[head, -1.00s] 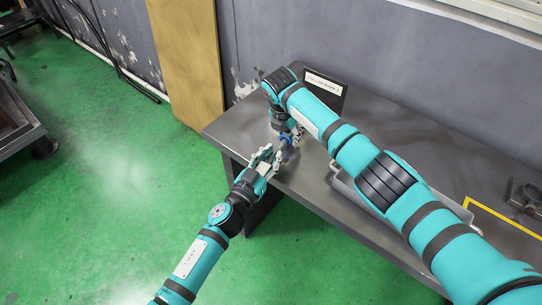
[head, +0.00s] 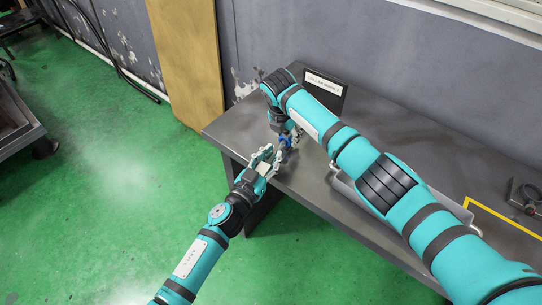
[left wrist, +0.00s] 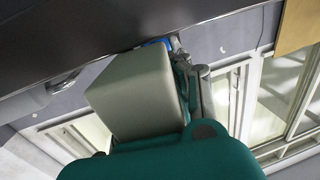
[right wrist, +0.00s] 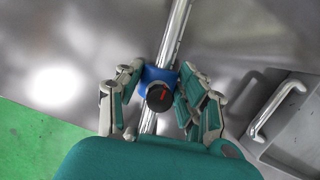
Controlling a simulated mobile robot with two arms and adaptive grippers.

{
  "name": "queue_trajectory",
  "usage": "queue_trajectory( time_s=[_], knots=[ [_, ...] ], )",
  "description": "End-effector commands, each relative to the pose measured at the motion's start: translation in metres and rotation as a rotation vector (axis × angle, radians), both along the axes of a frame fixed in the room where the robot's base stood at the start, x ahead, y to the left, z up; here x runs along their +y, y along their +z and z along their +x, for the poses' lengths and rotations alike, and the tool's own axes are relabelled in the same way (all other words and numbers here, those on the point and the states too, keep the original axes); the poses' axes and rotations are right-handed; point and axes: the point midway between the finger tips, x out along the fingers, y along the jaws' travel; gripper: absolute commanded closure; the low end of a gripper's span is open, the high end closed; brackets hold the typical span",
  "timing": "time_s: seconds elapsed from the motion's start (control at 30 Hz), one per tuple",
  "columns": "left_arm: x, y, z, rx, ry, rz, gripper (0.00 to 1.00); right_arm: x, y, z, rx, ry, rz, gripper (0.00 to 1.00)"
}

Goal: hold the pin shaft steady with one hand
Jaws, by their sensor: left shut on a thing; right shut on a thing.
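The pin shaft (right wrist: 176,35) is a shiny metal rod, running through a blue collar (right wrist: 158,77) with a black, red-marked knob (right wrist: 159,97). The collar also shows small in the head view (head: 288,141). My right gripper (right wrist: 160,86) is shut on the collar, a finger on either side. My left gripper (head: 264,160) is at the table's front left edge, shut on a pale block (left wrist: 138,92) that fills much of the left wrist view. The block lies in line with the shaft; their joint is hidden by the fingers.
The grey metal table (head: 440,145) carries a black sign (head: 324,91) behind my right gripper. A grey tray (head: 345,187) lies partly under my right arm. A small dark fixture (head: 525,197) stands at far right, near yellow tape. Green floor (head: 110,215) is open at left.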

Motion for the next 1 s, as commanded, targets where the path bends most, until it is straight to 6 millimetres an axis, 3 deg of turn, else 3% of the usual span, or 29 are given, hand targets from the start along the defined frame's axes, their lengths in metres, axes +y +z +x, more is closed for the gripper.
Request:
queue_trajectory(
  time_s=[0.13,0.17,0.33,0.67,0.83,1.0],
  knots=[
    [-0.002,-0.003,-0.002,0.005,-0.004,0.001,1.0,0.003,0.001,-0.001,-0.001,0.005,0.005,0.91],
    [-0.002,-0.003,-0.002,0.005,-0.004,0.001,1.0,0.003,0.001,-0.001,-0.001,0.004,0.004,0.59],
    [-0.001,-0.003,-0.002,0.006,-0.003,0.002,1.0,0.002,0.001,-0.001,-0.002,0.002,0.003,0.36],
    [0.0,-0.003,-0.001,0.006,-0.001,0.002,1.0,0.002,0.003,-0.001,-0.002,0.002,0.002,0.35],
    [0.0,-0.003,-0.001,0.006,0.0,0.002,1.0,0.005,0.024,-0.007,-0.004,0.002,0.003,0.35],
    [0.0,-0.004,-0.001,0.006,0.0,0.003,1.0,0.01,0.061,-0.016,-0.006,0.003,0.004,0.35]
  ],
)
